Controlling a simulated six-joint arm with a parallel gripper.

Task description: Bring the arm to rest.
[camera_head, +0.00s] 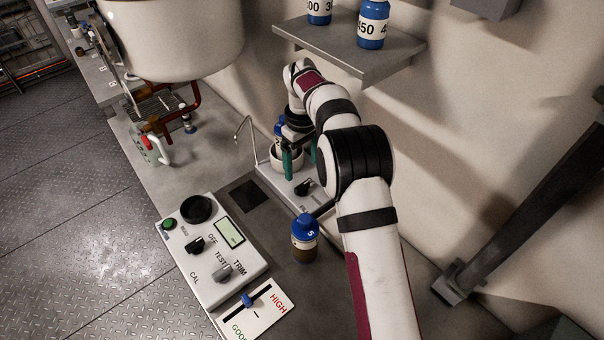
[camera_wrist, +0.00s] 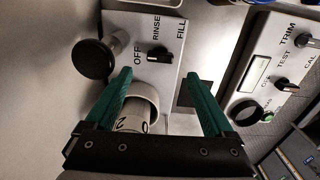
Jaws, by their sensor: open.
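My gripper (camera_head: 301,168) hangs over the small panel beside the wall, its two green fingers apart. In the wrist view my gripper (camera_wrist: 158,76) is open, with nothing clamped between the fingertips. A pale round cup or ring (camera_wrist: 146,88) shows between the fingers, nearer the left one, with a white surface marked "2" and "0" (camera_wrist: 130,123) below it. I cannot tell whether a finger touches either. The cup (camera_head: 278,157) is partly hidden behind my gripper in the head view. My arm reaches up from the lower right and bends toward the wall.
The OFF/RINSE/FILL panel (camera_wrist: 168,25) has a black knob. A blue-capped bottle marked 5 (camera_head: 305,240) stands close beside my arm. A control box (camera_head: 215,285) lies left of it. A shelf (camera_head: 340,50) with bottles is above; a white vessel (camera_head: 175,40) is upper left.

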